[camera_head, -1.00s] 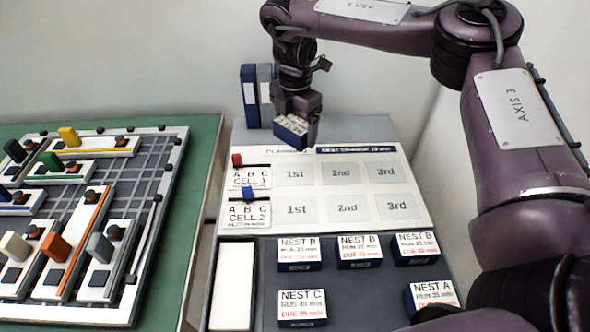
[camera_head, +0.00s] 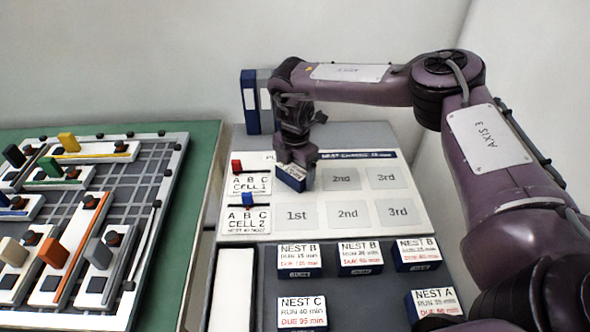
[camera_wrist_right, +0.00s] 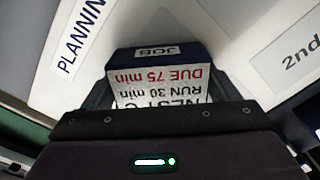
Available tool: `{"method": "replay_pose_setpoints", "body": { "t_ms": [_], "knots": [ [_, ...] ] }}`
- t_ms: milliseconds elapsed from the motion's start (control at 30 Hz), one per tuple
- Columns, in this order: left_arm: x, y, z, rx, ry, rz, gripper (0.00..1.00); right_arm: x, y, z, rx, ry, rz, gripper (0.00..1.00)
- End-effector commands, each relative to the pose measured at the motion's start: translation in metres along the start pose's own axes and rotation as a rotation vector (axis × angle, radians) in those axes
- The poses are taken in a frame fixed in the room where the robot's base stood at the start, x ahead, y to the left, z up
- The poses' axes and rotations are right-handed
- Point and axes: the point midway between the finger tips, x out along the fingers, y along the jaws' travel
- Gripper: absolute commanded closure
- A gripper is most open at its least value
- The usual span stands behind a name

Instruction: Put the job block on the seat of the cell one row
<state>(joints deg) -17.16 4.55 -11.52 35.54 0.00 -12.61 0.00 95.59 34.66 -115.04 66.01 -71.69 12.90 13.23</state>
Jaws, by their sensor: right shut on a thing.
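My right gripper (camera_head: 297,170) is shut on a job block (camera_head: 291,180) with a dark blue side and a white top. The block is over the 1st seat of the Cell 1 row on the white planning board (camera_head: 270,222), and it hides that seat. I cannot tell whether it touches the board. In the right wrist view the block (camera_wrist_right: 160,80) sits between the fingers and its label reads upside down: NEST, RUN 30 min, DUE 75 min, JOB. The 2nd seat (camera_head: 341,178) and 3rd seat (camera_head: 383,178) of that row are bare. My left gripper is not in view.
The Cell 1 plate (camera_head: 250,184) with a red peg stands left of the block. Several other job blocks, such as NEST C (camera_head: 302,312), stand in the grey tray (camera_head: 345,292) in front. A fixture board (camera_head: 120,215) lies on the green table at left.

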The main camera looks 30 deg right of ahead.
Motion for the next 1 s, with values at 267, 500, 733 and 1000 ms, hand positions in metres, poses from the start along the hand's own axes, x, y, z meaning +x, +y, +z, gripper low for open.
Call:
{"method": "replay_pose_setpoints", "body": {
  "t_ms": [267,500,733,1000],
  "knots": [
    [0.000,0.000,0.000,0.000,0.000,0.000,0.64,0.003,0.000,0.000,0.000,0.000,0.000,0.09],
    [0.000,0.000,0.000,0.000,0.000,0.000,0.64,0.003,0.000,0.000,0.000,0.000,0.000,0.00],
    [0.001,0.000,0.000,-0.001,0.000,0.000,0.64,-0.012,0.001,0.000,0.000,0.001,0.003,0.00],
    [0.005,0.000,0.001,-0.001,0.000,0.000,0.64,-0.069,0.001,0.000,-0.001,0.000,0.005,0.00]
  ]
}}
